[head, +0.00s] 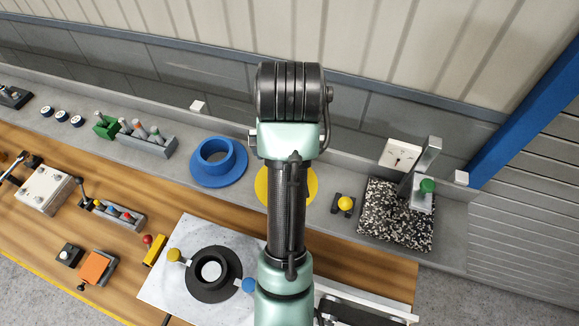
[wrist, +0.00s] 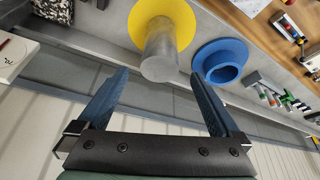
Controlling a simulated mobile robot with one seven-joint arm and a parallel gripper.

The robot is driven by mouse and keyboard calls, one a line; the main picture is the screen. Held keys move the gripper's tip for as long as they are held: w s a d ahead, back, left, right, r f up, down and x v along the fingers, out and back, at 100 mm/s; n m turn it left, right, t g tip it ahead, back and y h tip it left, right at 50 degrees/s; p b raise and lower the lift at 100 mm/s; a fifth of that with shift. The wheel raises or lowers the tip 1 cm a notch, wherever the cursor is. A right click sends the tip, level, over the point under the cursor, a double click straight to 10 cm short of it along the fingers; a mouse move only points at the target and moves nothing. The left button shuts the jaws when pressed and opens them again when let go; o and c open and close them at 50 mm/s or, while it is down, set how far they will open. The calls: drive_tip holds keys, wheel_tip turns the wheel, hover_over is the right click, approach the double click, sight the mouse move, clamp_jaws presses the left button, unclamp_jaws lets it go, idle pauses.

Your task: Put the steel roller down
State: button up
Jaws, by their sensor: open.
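The steel roller (wrist: 160,48) is a plain grey cylinder. In the wrist view it stands on end on the flat yellow disc (wrist: 186,22), its near end towards my gripper. My gripper (wrist: 160,77) is open, its two blue-grey fingers wide apart. The roller's near end shows between and beyond the fingertips, and neither finger touches it. In the head view the yellow disc (head: 312,186) shows on both sides of my arm on the grey ledge. The roller and the fingers are hidden there behind my arm.
A blue flanged ring (head: 219,177) sits left of the disc. A yellow ball on a dark holder (head: 345,204) and a speckled slab (head: 394,233) lie to the right. A white board with a black ring (head: 180,285) lies in front. The wall rises close behind the ledge.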

drive_tip(key=w+d+r+t, duration=0.1)
drive_tip(key=w+r+t, duration=0.35)
drive_tip(key=r, duration=0.85)
drive_tip(key=w+r+t, duration=0.1)
drive_tip(key=r+t, duration=0.7)
drive_tip(key=r, duration=0.4)
drive_tip(key=s+r+m+t, duration=0.1)
drive_tip(key=s+r+t, duration=0.4)
drive_tip(key=s+r, duration=0.45)
drive_tip(key=s+r+t, duration=0.5)
drive_tip(key=s+r, duration=0.2)
drive_tip(key=r, duration=0.6)
drive_tip(key=w+f+g+b, duration=0.25)
drive_tip(key=f+b, duration=0.35)
drive_tip(key=f, duration=0.9)
drive_tip(key=w+f+g+b, duration=0.2)
drive_tip(key=w+f+b, duration=0.25)
drive_tip(key=f, duration=1.15)
wheel_tip(320, 180, down, 23)
drive_tip(key=s+g+b, duration=0.3)
drive_tip(key=g+b, duration=0.1)
drive_tip(key=b, duration=0.4)
drive_tip(key=w+a+p, duration=0.1)
drive_tip(key=w+p, duration=0.5)
drive_tip(key=w, duration=0.7)
drive_tip(key=shift+a+n+g+y, duration=0.2)
drive_tip(key=shift+n+g+y, duration=0.1)
drive_tip(key=shift+n+y, duration=0.1)
